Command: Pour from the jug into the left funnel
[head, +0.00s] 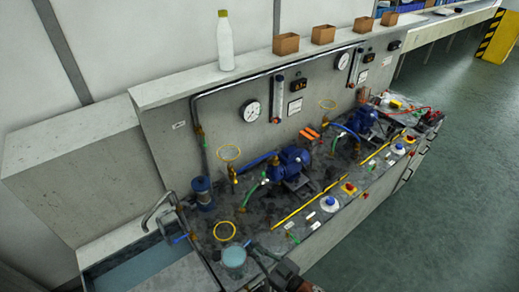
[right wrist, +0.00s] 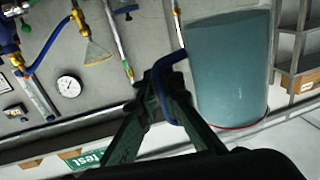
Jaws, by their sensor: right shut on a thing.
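The jug (head: 233,259) is clear, with pale blue liquid in it, and is at the front left of the bench in the head view. In the right wrist view the jug (right wrist: 230,65) fills the upper right, with its blue handle between my fingers. My right gripper (head: 256,250) is shut on that handle; it also shows in the right wrist view (right wrist: 165,88). The left funnel (head: 229,153), yellow-rimmed above a brass valve, is behind and apart from the jug. The left funnel also shows in the upside-down right wrist view (right wrist: 97,52). My left gripper is out of view.
A yellow ring (head: 224,231) is on the bench just behind the jug. A blue cylinder (head: 203,193) and bent grey pipe stand to the left. A blue pump (head: 292,162) and hoses are to the right. A white bottle (head: 225,42) and brown boxes stand on the ledge.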

